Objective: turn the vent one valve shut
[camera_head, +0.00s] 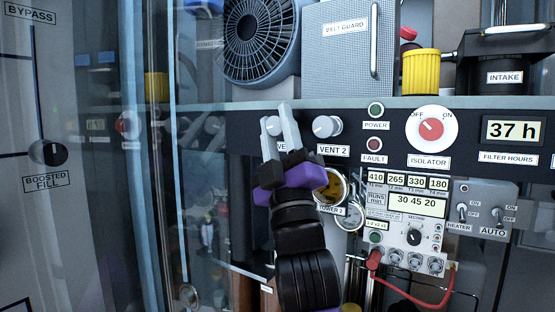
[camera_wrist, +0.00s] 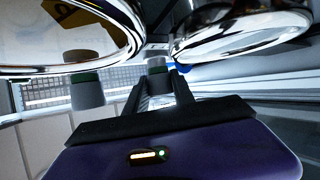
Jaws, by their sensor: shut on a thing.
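The vent one valve (camera_head: 274,126) is a small pale knob on the dark panel strip, left of the VENT 2 knob (camera_head: 326,126). Most of it is hidden by my fingers, and its label shows only its first letters. My gripper (camera_head: 276,114) reaches up from below with its pale fingers on either side of this knob, and it is shut on it. How far the knob is turned cannot be told.
Round glass-faced gauges (camera_head: 331,187) sit close to the right of my gripper. An isolator switch (camera_head: 431,128) and a control box (camera_head: 405,225) with a red cable are further right. A fan (camera_head: 259,40) is above. A clear pane edge (camera_head: 170,160) stands to the left.

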